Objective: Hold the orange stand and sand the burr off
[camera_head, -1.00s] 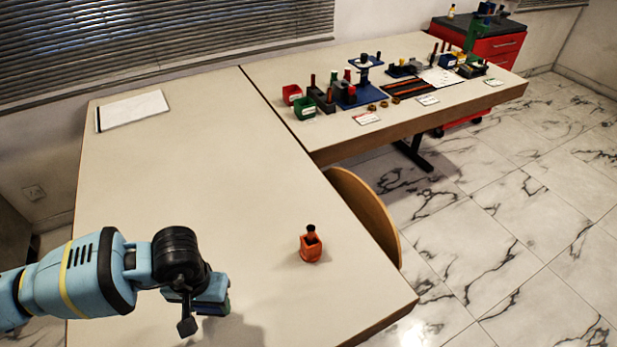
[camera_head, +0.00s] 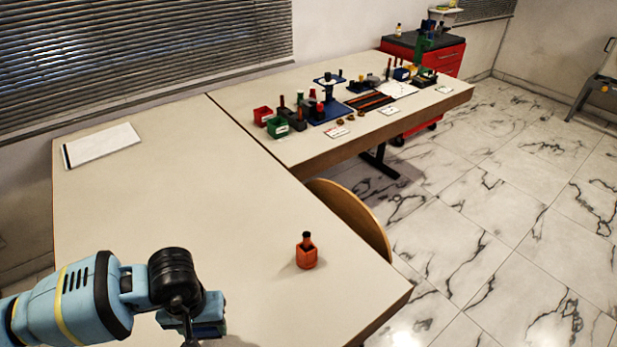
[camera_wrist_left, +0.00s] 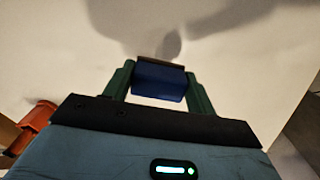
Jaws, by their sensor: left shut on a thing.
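The orange stand (camera_head: 306,257) stands upright on the near table, right of my left gripper and apart from it. A peg with a dark top (camera_head: 307,238) rises out of it. I cannot make out a burr at this size. My left gripper (camera_head: 206,322) is low over the table at the bottom of the head view. In the left wrist view its green fingers are shut on a blue block (camera_wrist_left: 160,84) with a dark brown edge, probably the sanding block. Part of the orange stand (camera_wrist_left: 36,116) shows at the left there. My right gripper is not in view.
The near table (camera_head: 180,190) is mostly bare, with a white notepad (camera_head: 100,146) at its far left. A curved wooden chair back (camera_head: 350,215) stands by its right edge. The far table holds red and green bins (camera_head: 277,127), a blue fixture (camera_head: 330,108) and small parts.

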